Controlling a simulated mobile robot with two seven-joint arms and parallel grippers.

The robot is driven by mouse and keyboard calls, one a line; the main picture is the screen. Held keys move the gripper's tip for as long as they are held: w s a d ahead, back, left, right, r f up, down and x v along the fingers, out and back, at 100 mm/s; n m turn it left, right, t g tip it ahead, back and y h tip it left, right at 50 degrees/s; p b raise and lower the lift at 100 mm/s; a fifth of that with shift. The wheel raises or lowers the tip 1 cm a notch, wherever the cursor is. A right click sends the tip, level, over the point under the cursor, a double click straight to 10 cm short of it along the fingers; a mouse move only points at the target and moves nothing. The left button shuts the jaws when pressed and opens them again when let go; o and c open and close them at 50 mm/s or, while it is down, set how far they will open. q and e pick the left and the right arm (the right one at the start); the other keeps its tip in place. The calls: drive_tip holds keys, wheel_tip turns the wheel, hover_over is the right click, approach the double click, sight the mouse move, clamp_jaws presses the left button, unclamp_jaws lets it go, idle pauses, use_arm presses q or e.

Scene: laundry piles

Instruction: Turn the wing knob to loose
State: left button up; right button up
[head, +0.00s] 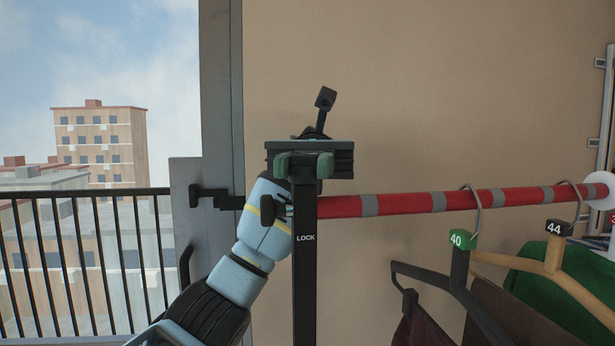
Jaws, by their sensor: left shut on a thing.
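The wing knob (325,164) appears as a grey-green, two-lobed piece at the top of a black upright post (305,285), with its lobes side by side. The white word LOCK is on the post below it. My left gripper (309,157), dark and wide, is at the knob and shut on it. The gripper hides part of the knob, so its exact angle is hard to tell. My light blue left arm comes up from the lower left, close beside the post. My right gripper is not in view.
A red rail with grey bands (405,203) runs right from the post. Hangers tagged 40 (459,240) and 44 (556,228) hang on it with dark and green garments. A black balcony railing (85,255) stands at left. The beige wall above the rail is clear.

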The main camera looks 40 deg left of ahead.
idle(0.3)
use_arm(q)
drive_tip(key=o, duration=0.9)
drive_tip(key=shift+o, duration=0.2)
